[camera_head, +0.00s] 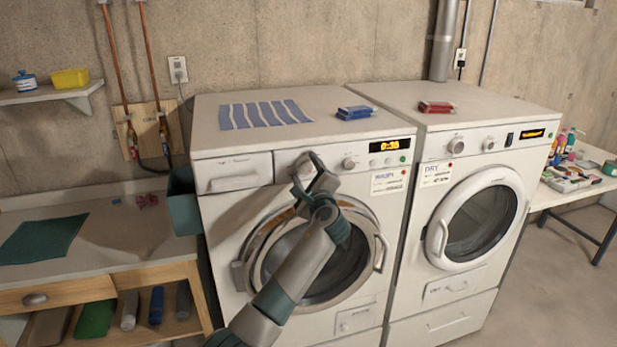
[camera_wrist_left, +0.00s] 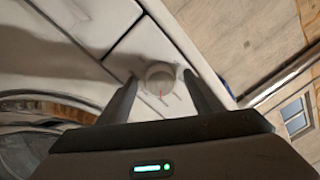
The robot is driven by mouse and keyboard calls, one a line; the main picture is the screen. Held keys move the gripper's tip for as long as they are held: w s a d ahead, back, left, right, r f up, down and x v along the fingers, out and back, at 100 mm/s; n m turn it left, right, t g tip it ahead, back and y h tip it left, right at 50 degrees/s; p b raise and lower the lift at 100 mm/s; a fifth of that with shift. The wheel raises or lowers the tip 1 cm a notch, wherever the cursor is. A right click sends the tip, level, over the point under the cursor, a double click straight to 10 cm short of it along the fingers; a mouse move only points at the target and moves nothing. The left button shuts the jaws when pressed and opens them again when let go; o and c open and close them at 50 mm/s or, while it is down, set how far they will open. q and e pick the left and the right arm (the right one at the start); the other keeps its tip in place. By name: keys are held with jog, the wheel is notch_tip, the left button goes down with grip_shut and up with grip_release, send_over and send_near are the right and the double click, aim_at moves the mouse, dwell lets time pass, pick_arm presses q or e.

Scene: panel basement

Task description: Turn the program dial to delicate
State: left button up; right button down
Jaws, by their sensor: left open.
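The washer (camera_head: 235,225) stands in the middle of the head view, with a "WASH" label and a display reading about 0:35. My left gripper (camera_head: 308,172) is in front of its control panel, to the right of the detergent drawer (camera_head: 240,172). In the left wrist view, a round pale dial (camera_wrist_left: 160,74) with a red mark lies between the open fingers (camera_wrist_left: 160,82) of my left gripper. I see a gap on both sides, and cannot tell how deep the fingers reach. In the head view my gripper mostly hides this dial. My right gripper is not in view.
A dryer (camera_head: 420,275) stands close on the right. The washer top carries a striped cloth (camera_head: 262,114) and a blue item (camera_head: 354,112). A dark bin (camera_head: 184,203) hangs at the washer's left side, beside a bench (camera_head: 110,245).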

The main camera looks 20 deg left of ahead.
pick_arm(q)
jog(key=shift+s, duration=0.15)
jog(key=shift+s+d+f+b, duration=0.2)
jog(key=shift+s+d+b, duration=0.1)
jog(key=shift+s+d, duration=0.1)
jog(key=r+b+v, duration=0.1)
jog(key=b+v, duration=0.4)
jog(key=v, duration=1.1)
jog(key=shift+f+b, duration=0.3)
jog(key=shift+f, duration=0.05)
jog(key=shift+a, duration=0.1)
